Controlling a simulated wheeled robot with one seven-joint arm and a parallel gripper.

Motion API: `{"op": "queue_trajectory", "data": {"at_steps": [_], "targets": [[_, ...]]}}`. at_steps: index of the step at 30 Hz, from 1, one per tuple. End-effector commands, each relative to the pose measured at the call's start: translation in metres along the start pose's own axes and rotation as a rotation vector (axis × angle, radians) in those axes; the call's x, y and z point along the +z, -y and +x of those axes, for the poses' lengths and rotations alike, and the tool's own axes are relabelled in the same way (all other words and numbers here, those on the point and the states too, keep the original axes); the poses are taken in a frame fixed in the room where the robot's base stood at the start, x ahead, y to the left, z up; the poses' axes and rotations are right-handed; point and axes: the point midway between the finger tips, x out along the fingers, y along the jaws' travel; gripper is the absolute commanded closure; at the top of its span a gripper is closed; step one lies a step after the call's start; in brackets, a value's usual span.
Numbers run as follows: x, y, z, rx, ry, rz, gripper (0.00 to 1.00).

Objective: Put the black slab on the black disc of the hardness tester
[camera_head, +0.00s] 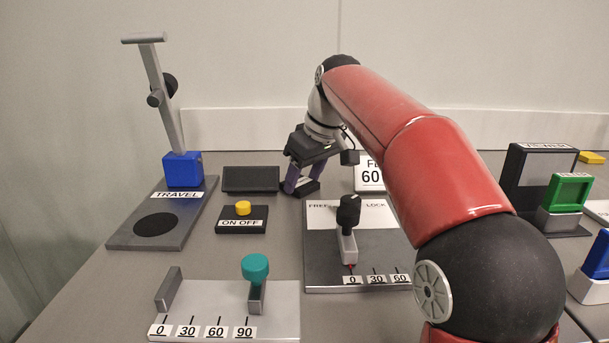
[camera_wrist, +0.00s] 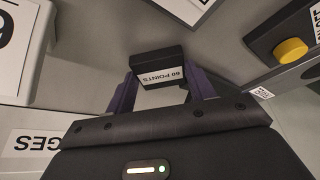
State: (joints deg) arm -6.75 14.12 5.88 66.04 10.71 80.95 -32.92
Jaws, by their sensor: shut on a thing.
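My gripper (camera_head: 303,186) is at the back middle of the table, pointing down, with its purple fingers shut on the black slab (camera_head: 309,188). In the wrist view the slab (camera_wrist: 158,62) sits between the fingertips (camera_wrist: 160,88) and bears a white label reading "60 POINTS". I cannot tell whether the slab touches the table. The black disc (camera_head: 156,225) lies flat on the grey base of the hardness tester (camera_head: 192,222), at the left, with nothing on it. The tester has a blue block marked TRAVEL and a tall tilted lever. My gripper is right of the disc and farther back.
Between gripper and tester are a dark flat box (camera_head: 251,180) and an ON OFF box with a yellow button (camera_head: 243,208). A panel with a black-knobbed lever (camera_head: 348,215) stands in front of the gripper. A teal-knobbed scale (camera_head: 256,268) is at the front. A wall closes the back.

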Motion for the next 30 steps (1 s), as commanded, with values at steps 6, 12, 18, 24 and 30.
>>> {"op": "queue_trajectory", "data": {"at_steps": [6,12,18,24,30], "targets": [[0.001,0.0,0.001,0.0,0.0,0.0,0.37],[0.001,0.0,0.0,0.0,0.0,0.0,0.37],[-0.001,0.0,-0.013,0.001,-0.003,0.0,0.37],[0.0,-0.001,-0.048,0.002,-0.003,0.001,0.37],[0.0,-0.001,-0.071,0.0,-0.001,0.002,0.4]]}}
